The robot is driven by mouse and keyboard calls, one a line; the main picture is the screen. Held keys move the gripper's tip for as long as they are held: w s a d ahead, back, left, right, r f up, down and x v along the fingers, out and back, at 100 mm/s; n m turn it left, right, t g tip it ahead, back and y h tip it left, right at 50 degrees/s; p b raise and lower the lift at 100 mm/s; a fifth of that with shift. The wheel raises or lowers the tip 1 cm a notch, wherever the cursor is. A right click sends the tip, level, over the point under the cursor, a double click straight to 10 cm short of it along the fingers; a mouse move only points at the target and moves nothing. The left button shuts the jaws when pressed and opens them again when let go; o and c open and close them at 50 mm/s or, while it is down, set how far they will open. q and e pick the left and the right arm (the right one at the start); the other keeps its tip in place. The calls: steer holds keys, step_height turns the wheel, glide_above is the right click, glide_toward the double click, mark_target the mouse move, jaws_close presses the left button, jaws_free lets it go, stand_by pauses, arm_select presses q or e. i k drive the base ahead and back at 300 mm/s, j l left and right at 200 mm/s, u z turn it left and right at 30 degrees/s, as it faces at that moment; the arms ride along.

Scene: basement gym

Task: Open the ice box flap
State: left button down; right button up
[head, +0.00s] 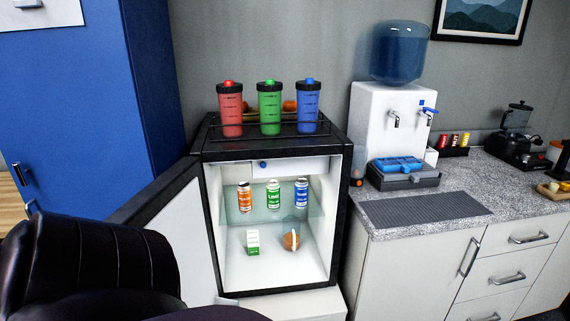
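The small black-framed fridge (343,222) stands open, its door (180,230) swung out to the left. At the top of its white interior is the ice box flap (295,170), a pale panel with a small blue knob (264,164). The flap looks upright and shut. Below it, an orange, a green and a blue can stand on a glass shelf (240,215). A small green-and-white carton (253,242) and a round brown item (291,240) are at the bottom. Neither of my grippers is in view.
Red, green and blue shaker bottles (269,108) stand in a rack on the fridge top. A dark ribbed shape (90,265) fills the lower left, before the door. A counter (480,190) with a water dispenser (385,120) is right; a blue locker (75,100) left.

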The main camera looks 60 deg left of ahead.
mark_target(293, 166)
steer(key=i+u, duration=0.35)
steer(key=i, duration=0.25)
steer(key=i+l+u, duration=0.1)
steer(key=i+u, duration=0.2)
steer(key=i, duration=0.3)
steer(key=i+u, duration=0.2)
steer(key=u, duration=1.2)
